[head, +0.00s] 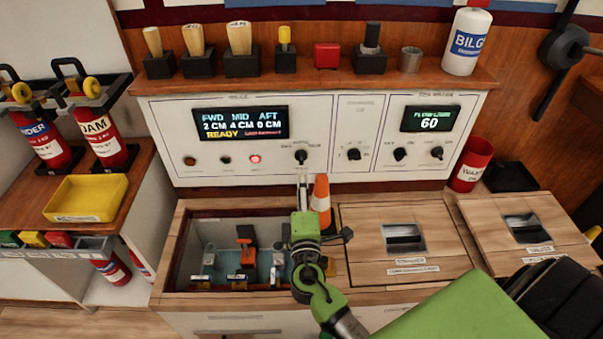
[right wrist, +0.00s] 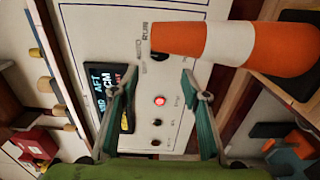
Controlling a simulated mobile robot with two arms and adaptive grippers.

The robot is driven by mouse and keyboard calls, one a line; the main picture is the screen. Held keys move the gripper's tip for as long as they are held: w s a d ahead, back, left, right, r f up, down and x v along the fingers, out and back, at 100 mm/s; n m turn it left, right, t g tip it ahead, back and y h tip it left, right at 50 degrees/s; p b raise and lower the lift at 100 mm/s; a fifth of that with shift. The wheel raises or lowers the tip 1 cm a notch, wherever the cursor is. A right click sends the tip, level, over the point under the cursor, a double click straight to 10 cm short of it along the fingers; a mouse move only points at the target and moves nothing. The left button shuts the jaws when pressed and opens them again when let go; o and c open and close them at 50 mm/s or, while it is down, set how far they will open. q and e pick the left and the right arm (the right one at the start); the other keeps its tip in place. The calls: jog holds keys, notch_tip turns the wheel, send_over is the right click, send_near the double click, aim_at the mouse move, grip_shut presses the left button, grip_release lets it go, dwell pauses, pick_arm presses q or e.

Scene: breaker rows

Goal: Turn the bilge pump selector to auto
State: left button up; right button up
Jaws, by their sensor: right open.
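The bilge panel's black selector knob (head: 301,157) sits at the lower right of the left panel, below a display (head: 240,122) with FWD, MID, AFT readings and READY. Its pointer direction is too small to read. In the right wrist view the knob (right wrist: 158,57) is partly hidden by the cone; RUN is legible among the labels beside it. My right gripper (head: 303,181) is open and empty, just below the knob and in front of the panel. Its fingers (right wrist: 160,88) frame a lit red lamp (right wrist: 160,101) in the right wrist view. My left gripper is out of view.
An orange and white cone (head: 321,200) stands close right of my right gripper. An open bin (head: 180,262) lies below. More knobs (head: 354,154) and a display reading 60 (head: 430,118) are to the right. Several tools stand on the shelf (head: 215,86) above.

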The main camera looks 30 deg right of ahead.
jog(key=v, duration=0.3)
jog(key=shift+s+a, duration=0.15)
jog(key=shift+s, duration=0.25)
